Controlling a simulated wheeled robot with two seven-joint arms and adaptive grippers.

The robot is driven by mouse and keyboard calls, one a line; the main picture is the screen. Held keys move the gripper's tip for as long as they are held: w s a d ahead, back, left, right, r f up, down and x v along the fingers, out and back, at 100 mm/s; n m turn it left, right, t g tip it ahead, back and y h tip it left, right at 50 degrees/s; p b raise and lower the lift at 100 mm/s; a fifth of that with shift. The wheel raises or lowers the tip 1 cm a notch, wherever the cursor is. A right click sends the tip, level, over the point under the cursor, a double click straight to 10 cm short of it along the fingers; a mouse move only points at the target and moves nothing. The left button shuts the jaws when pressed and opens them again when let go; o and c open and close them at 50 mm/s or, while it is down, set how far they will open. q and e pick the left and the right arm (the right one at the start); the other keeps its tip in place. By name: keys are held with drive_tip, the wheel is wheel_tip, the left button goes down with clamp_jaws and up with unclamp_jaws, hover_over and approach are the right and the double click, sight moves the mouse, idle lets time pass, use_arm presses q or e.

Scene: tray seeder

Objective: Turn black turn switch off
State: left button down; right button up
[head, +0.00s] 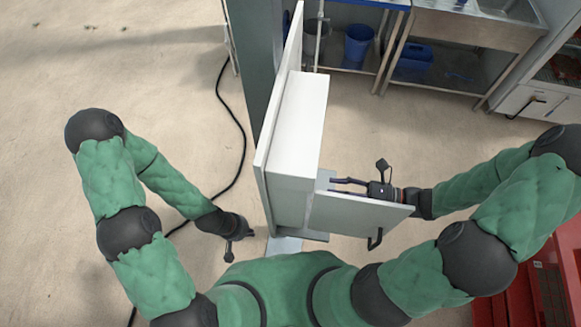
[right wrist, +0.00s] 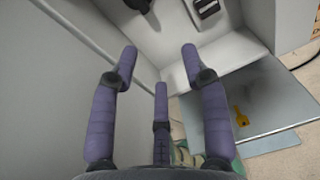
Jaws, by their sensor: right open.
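In the right wrist view, a dark knob-like part (right wrist: 139,5) sits on the light back panel at the top edge, partly cut off.
The cabinet door (head: 350,212) with a black handle (head: 376,238) stands open close to my right wrist. A panel with a yellow mark (right wrist: 241,117) is at right in the wrist view. A black cable (head: 240,140) lies on the floor. A metal sink table (head: 470,28) stands behind.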

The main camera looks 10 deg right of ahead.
drive_tip(key=w+a+r, duration=0.1)
drive_tip(key=a+r, duration=0.1)
drive_tip(key=a, duration=0.3)
drive_tip(key=w+a+r+y, duration=0.1)
drive_tip(key=w+a+r, duration=0.1)
drive_tip(key=a, duration=0.4)
drive_tip(key=shift+n+p, duration=0.3)
drive_tip(key=shift+p, duration=0.15)
drive_tip(key=shift+a, duration=0.1)
clamp_jaws()
